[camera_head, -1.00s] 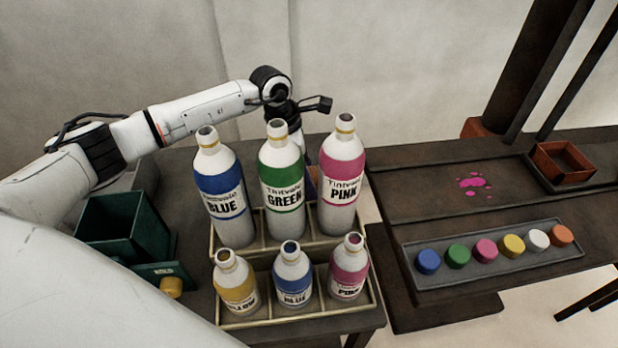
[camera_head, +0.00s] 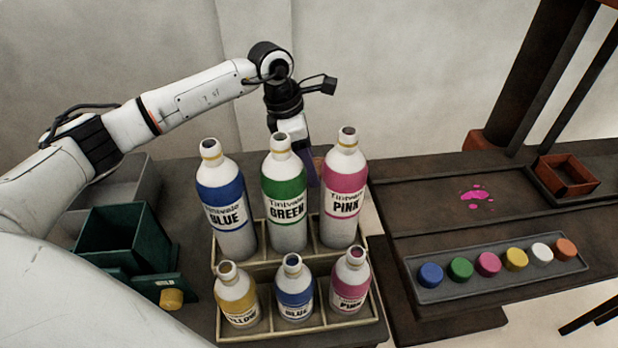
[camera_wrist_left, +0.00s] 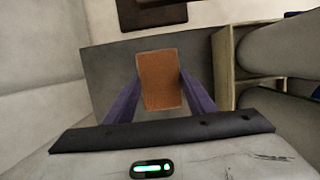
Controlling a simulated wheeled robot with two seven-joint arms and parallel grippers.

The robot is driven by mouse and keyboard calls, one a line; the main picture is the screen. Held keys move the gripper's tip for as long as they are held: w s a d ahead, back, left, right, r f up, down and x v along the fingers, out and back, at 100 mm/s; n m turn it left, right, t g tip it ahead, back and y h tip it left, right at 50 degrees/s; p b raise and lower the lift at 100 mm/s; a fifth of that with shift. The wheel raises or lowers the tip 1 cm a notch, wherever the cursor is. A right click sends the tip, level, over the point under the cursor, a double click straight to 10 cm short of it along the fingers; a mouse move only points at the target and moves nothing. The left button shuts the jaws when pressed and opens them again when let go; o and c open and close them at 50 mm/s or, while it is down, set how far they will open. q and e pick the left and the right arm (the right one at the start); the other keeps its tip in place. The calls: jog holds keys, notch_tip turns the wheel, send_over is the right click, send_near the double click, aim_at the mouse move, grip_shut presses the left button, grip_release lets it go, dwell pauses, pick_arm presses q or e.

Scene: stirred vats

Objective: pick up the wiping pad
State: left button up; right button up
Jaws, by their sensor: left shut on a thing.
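The wiping pad (camera_wrist_left: 160,80) is an orange-brown rectangular block, seen in the left wrist view. My left gripper (camera_wrist_left: 160,95) has its two purple fingers against the pad's left and right sides and is shut on it. The pad appears to be held above a grey surface (camera_wrist_left: 112,62). In the head view my left gripper (camera_head: 312,168) is behind the tall bottles, with a purple finger partly showing. My right gripper is not in view.
Tall blue (camera_head: 221,205), green (camera_head: 284,195) and pink (camera_head: 344,190) bottles stand in a divided rack (camera_head: 300,325) with smaller bottles in front. A green bin (camera_head: 125,240) is at left. A pink spill (camera_head: 476,196) marks the right bench, near a row of colored caps (camera_head: 488,264).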

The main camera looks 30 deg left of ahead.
pick_arm(q)
notch_tip(320, 180, up, 22)
jog(key=shift+f, duration=0.25)
